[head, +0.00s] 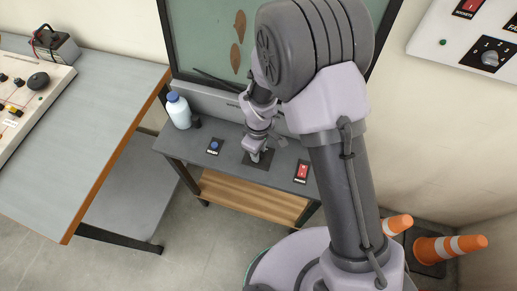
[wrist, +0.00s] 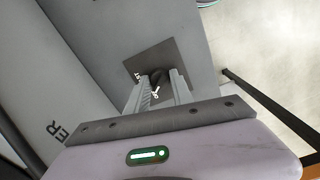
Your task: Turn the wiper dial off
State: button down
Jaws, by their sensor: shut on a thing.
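The wiper dial (wrist: 156,76) is a small dark knob on a dark square plate (wrist: 163,53) with white position marks around it, seen in the wrist view. My gripper (wrist: 160,84) has its two fingers on either side of the knob and is shut on it. I cannot tell the dial's exact setting. In the head view my gripper (head: 256,157) points down at the dial plate (head: 263,165) in the middle of the grey bench, and hides the knob. The dark wiper arm (head: 213,78) lies slanted across the lower part of the glass (head: 205,45), which has brown smears.
A blue button (head: 214,146) is left of the dial and a red switch (head: 302,171) is right of it. A white bottle with a blue cap (head: 178,110) stands at the bench's back left. A control table (head: 95,110) is at left. Traffic cones (head: 450,247) are at right.

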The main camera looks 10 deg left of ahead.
jog(key=shift+n, duration=1)
jog(key=c, duration=1.1)
grip_release()
jog(key=shift+r, duration=0.1)
notch_tip(320, 180, up, 17)
jog(key=p, duration=0.5)
jog(key=shift+r+p, duration=0.15)
jog(key=shift+p, duration=0.2)
